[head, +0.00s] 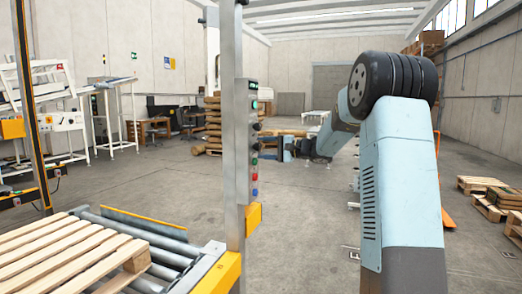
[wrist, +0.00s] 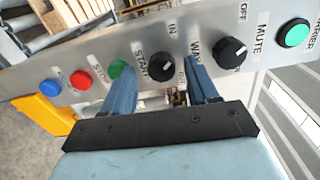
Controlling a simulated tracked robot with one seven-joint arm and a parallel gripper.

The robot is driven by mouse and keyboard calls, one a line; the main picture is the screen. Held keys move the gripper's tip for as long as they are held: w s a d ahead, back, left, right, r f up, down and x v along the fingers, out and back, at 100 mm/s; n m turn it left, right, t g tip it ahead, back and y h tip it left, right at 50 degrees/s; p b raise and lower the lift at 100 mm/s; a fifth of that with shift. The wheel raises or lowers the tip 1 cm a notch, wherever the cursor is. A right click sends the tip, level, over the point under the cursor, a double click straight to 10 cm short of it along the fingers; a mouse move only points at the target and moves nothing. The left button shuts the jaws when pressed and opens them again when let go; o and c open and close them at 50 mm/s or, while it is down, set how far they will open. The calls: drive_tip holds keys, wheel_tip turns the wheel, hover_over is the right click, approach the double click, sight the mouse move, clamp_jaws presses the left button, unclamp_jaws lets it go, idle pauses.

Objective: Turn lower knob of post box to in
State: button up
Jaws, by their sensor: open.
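The post box (head: 245,150) is a narrow grey panel on an upright metal post in the head view. It fills the upper part of the wrist view (wrist: 70,68), turned sideways. The lower knob (wrist: 161,67) is black and round, beside an "IN" label. Which way it points is too small to tell surely. The upper knob (wrist: 231,52) is black with a pale mark, near "OFF" and "MUTE". My gripper (wrist: 158,72) is open, its blue fingers on either side of the lower knob. Contact cannot be told. My gripper also shows right of the box in the head view (head: 273,147).
Green (wrist: 118,69), red (wrist: 80,79) and blue (wrist: 50,88) buttons sit beside the lower knob. A green lamp (wrist: 293,34) is at the box's other end. A wooden pallet (head: 60,255) lies on a roller conveyor (head: 165,242) at left. The floor right of the post is open.

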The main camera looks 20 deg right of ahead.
drive_tip(key=v, duration=1.3)
drive_tip(key=shift+d, duration=0.2)
drive_tip(key=shift+a+f, duration=0.1)
drive_tip(key=shift+f, duration=0.05)
